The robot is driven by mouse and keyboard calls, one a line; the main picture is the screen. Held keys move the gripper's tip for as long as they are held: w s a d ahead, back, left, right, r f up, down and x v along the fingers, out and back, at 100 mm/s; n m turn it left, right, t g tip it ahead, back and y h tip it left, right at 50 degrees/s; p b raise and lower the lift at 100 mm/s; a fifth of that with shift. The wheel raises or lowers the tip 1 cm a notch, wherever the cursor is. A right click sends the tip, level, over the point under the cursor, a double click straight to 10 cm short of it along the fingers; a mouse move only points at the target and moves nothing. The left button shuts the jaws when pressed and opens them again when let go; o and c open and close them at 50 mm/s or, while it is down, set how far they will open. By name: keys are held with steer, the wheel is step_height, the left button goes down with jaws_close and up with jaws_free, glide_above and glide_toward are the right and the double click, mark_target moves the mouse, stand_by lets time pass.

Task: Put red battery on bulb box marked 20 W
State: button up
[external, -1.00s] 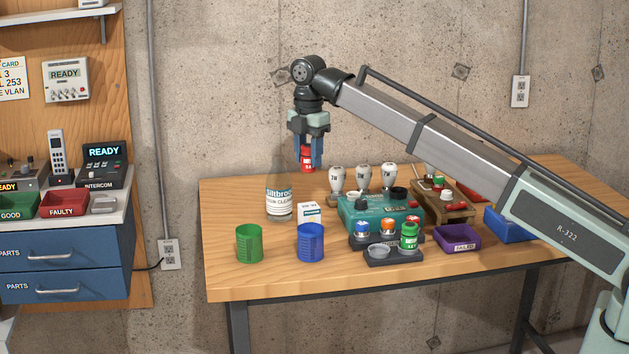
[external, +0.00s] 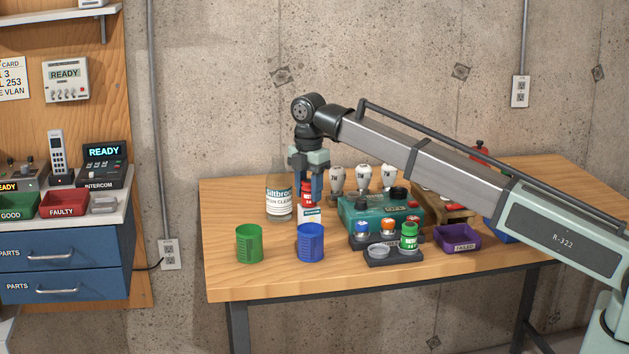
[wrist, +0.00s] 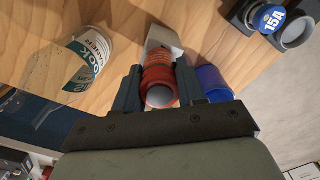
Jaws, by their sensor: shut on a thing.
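My gripper (external: 309,188) is shut on the red battery (external: 307,198), which hangs upright between the blue fingers. In the wrist view the battery (wrist: 159,86) is seen from its end between the fingers. The small white bulb box (external: 310,216) stands on the table directly below the battery, its lower part hidden behind the blue cup. Its marking is too small to read. In the wrist view a pale face of the box (wrist: 161,38) shows just past the battery. I cannot tell whether the battery touches the box top or is slightly above it.
A clear bottle (external: 279,196) stands close at left. A blue cup (external: 310,243) is in front of the box, and a green cup (external: 249,244) is front left. A teal tester (external: 372,214), battery holders and white bulbs (external: 362,178) crowd the right.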

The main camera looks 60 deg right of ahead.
mark_target(309, 180)
steer(key=shift+f, duration=0.15)
steer(key=o, duration=1.1)
step_height(309, 180, up, 12)
steer(key=shift+r, duration=0.2)
